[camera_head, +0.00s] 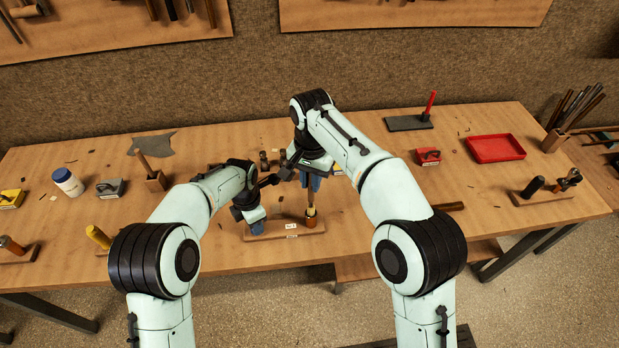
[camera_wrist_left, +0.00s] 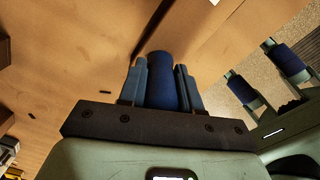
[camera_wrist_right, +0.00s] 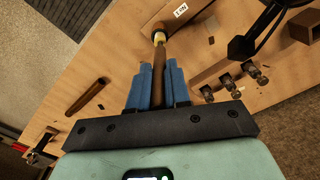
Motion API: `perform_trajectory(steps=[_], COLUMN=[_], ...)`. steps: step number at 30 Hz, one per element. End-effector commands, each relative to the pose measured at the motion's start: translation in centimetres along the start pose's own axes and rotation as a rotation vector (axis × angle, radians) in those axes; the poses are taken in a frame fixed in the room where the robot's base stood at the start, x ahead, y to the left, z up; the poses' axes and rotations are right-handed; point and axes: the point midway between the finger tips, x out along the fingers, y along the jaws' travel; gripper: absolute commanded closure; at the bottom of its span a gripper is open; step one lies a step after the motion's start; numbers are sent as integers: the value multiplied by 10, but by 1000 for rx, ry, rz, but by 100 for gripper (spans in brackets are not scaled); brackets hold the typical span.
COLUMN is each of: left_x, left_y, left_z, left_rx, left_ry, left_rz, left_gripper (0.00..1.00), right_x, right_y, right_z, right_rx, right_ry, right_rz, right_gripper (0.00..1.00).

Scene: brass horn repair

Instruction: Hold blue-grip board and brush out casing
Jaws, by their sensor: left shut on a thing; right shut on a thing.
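A wooden board (camera_head: 305,232) with white labels lies near the front middle of the table. My left gripper (camera_head: 257,226) is shut on its blue grip, a dark blue cylinder (camera_wrist_left: 161,80) held between the fingers in the left wrist view. My right gripper (camera_head: 312,182) is shut on the brown wooden handle (camera_wrist_right: 158,72) of the brush. The handle runs down to a yellow collar (camera_wrist_right: 159,38) at a round brown piece (camera_wrist_right: 158,27) on the board, seemingly the casing. The bristles are hidden, so I cannot tell how deep they reach.
Several small metal pieces (camera_wrist_right: 230,86) stand behind the board. A red tray (camera_head: 497,149) and a grey plate (camera_head: 408,123) lie to the right. A white jar (camera_head: 68,182) stands left.

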Motion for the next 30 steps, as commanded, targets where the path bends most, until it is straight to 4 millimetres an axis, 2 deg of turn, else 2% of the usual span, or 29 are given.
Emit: perform_trajectory(steps=[18,30], left_x=[-1,-1], left_y=[0,0], left_z=[0,0], left_rx=[0,0], left_ry=[-1,-2], left_rz=[1,1], left_gripper=[100,100], right_x=[26,34], right_y=[0,0], right_z=[0,0], right_rx=[0,0], right_ry=[-2,-2], right_rz=[3,3], right_gripper=[100,100])
